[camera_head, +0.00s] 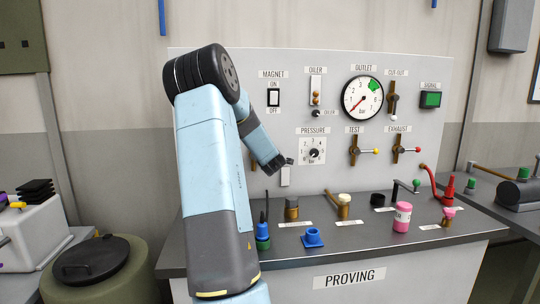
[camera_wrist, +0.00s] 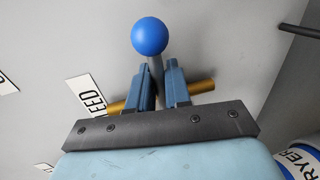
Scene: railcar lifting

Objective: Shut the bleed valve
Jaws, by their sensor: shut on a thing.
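The bleed valve shows in the wrist view as a brass body (camera_wrist: 203,87) running left to right behind my fingers. Its lever ends in a blue ball knob (camera_wrist: 150,37), with a grey stem below the ball. My gripper (camera_wrist: 157,70) is shut on this lever, one finger on each side of the stem, with the ball beyond the fingertips. The lever looks roughly crosswise to the brass body. A partly covered label ending in "EED" (camera_wrist: 92,95) is at left. In the head view my gripper (camera_head: 280,163) is at the panel's lower left; my arm mostly hides the valve.
The upright panel (camera_head: 220,75) carries a pressure dial (camera_head: 312,150), an outlet gauge (camera_head: 363,98) and the test (camera_head: 357,151) and exhaust (camera_head: 400,150) valves. Several loose parts stand on the bench, including a blue fitting (camera_head: 312,238) and a pink canister (camera_head: 402,217).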

